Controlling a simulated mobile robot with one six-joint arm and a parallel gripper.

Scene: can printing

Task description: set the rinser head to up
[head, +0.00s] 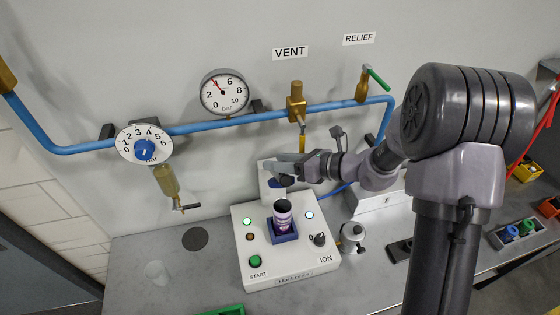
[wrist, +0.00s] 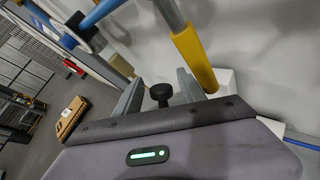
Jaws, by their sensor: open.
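The white rinser unit (head: 300,267) stands on the bench, with a purple can (head: 283,219) upright in its blue holder (head: 284,238). Behind the can, a white upright part (head: 265,188), apparently the rinser head's mount, is partly hidden by my gripper. My gripper (head: 278,169) is open, at this part's upper end and above the can. In the wrist view, a black knob (wrist: 161,93) lies between the two spread fingers of my gripper (wrist: 158,88). I cannot tell whether a finger touches it. The head's exact position is hard to make out.
A blue pipe (head: 230,122) crosses the wall with a gauge (head: 224,92) and a numbered dial (head: 144,144). The vent valve's yellow lever (head: 302,143) hangs close to my gripper; it also shows in the wrist view (wrist: 195,60). The left bench is mostly clear.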

